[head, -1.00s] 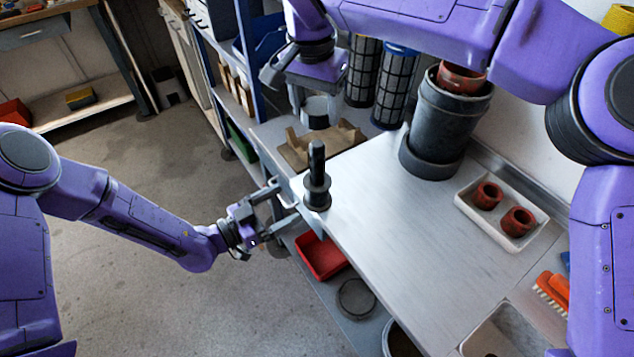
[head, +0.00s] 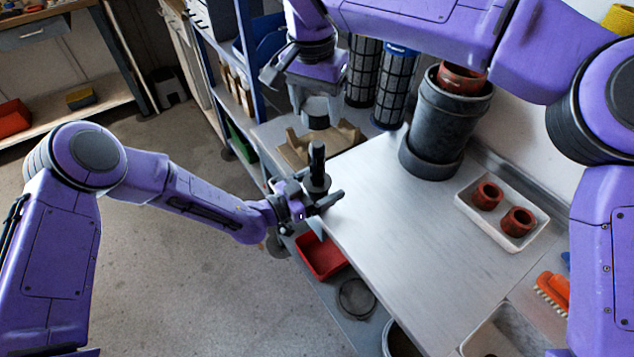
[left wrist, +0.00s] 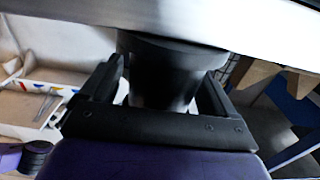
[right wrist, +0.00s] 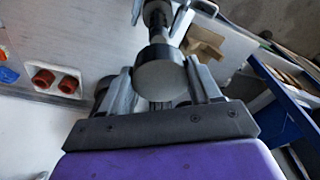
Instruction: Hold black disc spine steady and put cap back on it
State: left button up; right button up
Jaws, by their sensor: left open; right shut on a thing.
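The black disc spine (head: 317,168) stands upright near the left edge of the grey bench, with a wider flange low on it. My left gripper (head: 312,196) is open, its fingers on either side of the spine's lower part. The left wrist view shows the dark lower body (left wrist: 165,75) between the parted fingers; contact cannot be told. My right gripper (head: 316,100) is shut on the grey cap (right wrist: 160,80), holding it in the air beyond the spine in the head view. The spine also shows above the cap in the right wrist view (right wrist: 156,18).
A brown cradle (head: 300,148) sits behind the spine. A dark cylinder (head: 440,125) stands toward the wall, near a white tray (head: 510,238) with two red-brown cups. An orange brush (head: 553,290) lies at the right. A red bin (head: 322,256) is below the bench edge. The middle bench is clear.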

aim_at(317, 144)
pick_arm(q)
jog(key=c, duration=1.5)
pick_arm(e)
jog(key=shift+s+f, duration=0.1)
jog(key=shift+f, duration=2.4)
jog(key=shift+f, duration=0.1)
jog(key=shift+f, duration=0.8)
jog(key=shift+f, duration=0.55)
